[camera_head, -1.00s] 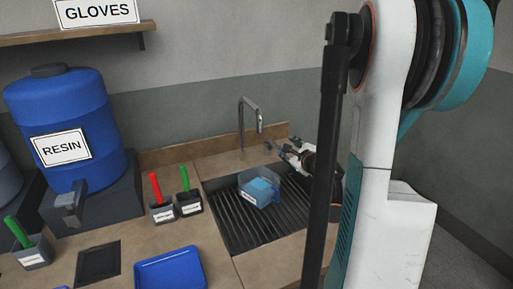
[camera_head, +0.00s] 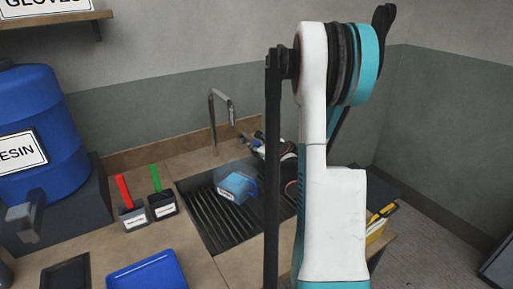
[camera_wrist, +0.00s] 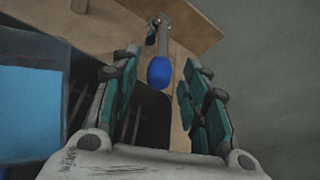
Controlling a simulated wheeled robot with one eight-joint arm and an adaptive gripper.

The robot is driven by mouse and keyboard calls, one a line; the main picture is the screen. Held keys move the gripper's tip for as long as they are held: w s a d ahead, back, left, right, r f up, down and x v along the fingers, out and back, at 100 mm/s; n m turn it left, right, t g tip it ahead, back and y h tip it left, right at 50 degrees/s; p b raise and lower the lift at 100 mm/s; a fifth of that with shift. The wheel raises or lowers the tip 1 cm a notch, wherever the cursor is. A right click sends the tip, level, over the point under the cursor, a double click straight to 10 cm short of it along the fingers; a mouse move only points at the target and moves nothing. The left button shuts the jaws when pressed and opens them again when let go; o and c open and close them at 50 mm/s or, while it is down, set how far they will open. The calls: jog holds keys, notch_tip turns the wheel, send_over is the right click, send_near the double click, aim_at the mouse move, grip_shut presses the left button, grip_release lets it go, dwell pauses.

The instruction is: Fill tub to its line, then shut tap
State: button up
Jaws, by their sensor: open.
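The clear tub (camera_head: 225,193) stands on the sink grating with light blue liquid in it; its line cannot be made out. The liquid (camera_wrist: 28,105) also shows at the left of the wrist view. The metal tap spout (camera_head: 213,110) rises behind the sink. No stream can be made out below it. The tap's blue handle (camera_wrist: 160,73) lies ahead, between the fingers in the wrist view. My gripper (camera_wrist: 158,88) is open around the line to the handle, with a visible gap on both sides. In the head view, my gripper is small beside the handle and partly hidden by my arm.
The dark sink grating (camera_head: 213,222) is set in a tan counter. Two small pots with a red handle (camera_head: 123,190) and a green handle (camera_head: 155,178) stand left of it. A blue tray (camera_head: 148,276) lies in front. A blue resin drum (camera_head: 45,110) stands at far left.

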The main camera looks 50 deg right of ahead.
aim_at(249, 138)
jog(key=shift+x, duration=1.35)
jog(key=shift+c, duration=0.3)
